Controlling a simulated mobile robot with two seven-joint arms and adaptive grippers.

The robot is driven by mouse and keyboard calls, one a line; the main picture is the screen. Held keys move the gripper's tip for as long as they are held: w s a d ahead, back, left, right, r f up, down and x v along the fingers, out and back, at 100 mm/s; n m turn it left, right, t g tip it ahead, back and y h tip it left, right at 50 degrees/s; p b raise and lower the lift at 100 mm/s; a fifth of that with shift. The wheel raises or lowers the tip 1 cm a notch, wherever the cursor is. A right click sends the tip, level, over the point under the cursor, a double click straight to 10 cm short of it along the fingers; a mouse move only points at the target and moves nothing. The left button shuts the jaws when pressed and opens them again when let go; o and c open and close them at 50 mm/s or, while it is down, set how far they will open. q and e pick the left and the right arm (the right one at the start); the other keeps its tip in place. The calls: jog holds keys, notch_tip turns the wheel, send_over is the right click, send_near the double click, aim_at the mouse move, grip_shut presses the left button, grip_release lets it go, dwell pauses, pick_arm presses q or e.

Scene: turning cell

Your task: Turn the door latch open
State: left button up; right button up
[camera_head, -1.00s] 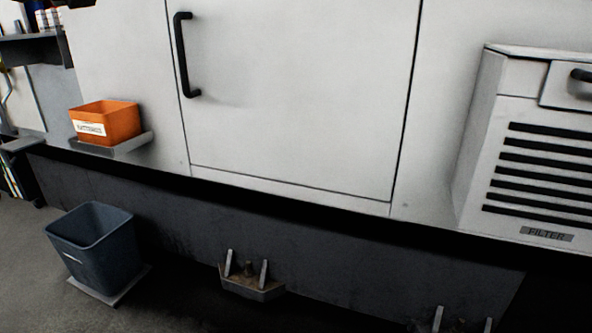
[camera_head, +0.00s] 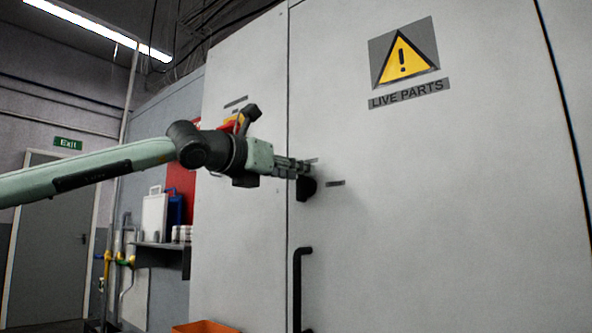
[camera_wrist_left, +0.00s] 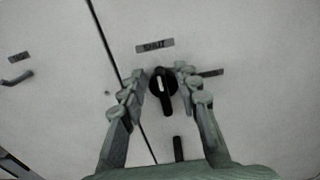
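The door latch (camera_head: 306,189) is a small black knob on the pale cabinet door (camera_head: 440,200), just right of the door's left seam. In the left wrist view the latch (camera_wrist_left: 163,92) has a round base, and its grip points down with a white mark on it. My left gripper (camera_head: 302,170) reaches the latch from the left. In the wrist view its fingers (camera_wrist_left: 160,72) are apart, one on each side of the latch. Gaps show between the fingers and the knob, with no clear contact. My right gripper is not in view.
A black door handle (camera_head: 299,290) stands below the latch. A small label (camera_wrist_left: 155,46) sits above the latch and another (camera_wrist_left: 212,73) to its right. A yellow warning sign (camera_head: 403,60) is higher on the door. An orange bin (camera_head: 205,327) shows at the bottom edge.

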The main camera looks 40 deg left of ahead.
pick_arm(q)
jog(key=shift+w, duration=0.3)
grip_shut()
